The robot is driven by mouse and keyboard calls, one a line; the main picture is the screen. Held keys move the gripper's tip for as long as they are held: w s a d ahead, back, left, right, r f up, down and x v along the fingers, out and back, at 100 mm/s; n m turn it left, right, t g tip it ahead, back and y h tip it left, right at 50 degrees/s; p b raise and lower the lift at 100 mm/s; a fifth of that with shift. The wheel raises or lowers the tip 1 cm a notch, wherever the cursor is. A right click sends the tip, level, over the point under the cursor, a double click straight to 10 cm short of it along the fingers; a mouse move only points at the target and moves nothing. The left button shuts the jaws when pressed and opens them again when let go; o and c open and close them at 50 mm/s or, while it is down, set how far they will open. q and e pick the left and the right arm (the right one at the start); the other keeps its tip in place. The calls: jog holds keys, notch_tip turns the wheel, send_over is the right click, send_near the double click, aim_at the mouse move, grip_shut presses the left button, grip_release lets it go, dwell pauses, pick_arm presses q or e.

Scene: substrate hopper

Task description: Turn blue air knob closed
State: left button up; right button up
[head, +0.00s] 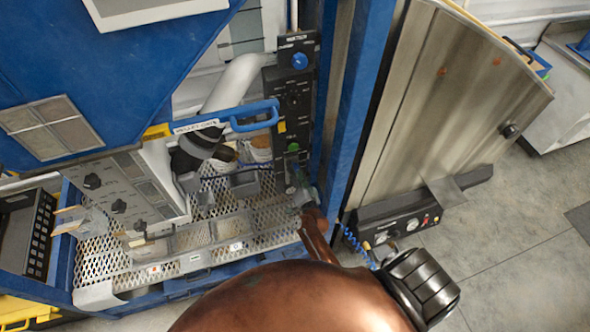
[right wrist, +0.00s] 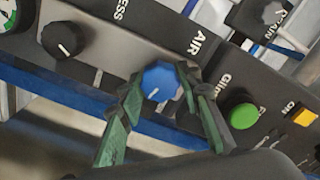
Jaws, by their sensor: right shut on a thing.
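My right gripper (right wrist: 161,87) is shut on this knob, with one green-padded finger on either side. In the head view my right gripper (head: 304,194) is at the lower end of the upright black control panel (head: 292,105), and it hides the air knob there. My left gripper is not in view.
A green button (right wrist: 243,116) and a yellow button (right wrist: 302,116) are close to the right finger. A black knob (right wrist: 63,40) lies to the left. Another blue knob (head: 299,60) is at the panel's top. A blue post (head: 358,110) stands right of the panel.

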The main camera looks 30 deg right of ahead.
jog(key=m, duration=0.5)
jog(key=shift+m, duration=0.3)
dwell(0.4)
jog(key=o, duration=1.2)
jog(key=shift+c, duration=0.2)
jog(key=shift+s, duration=0.15)
jog(key=v, duration=1.1)
jog(key=shift+s, duration=0.4)
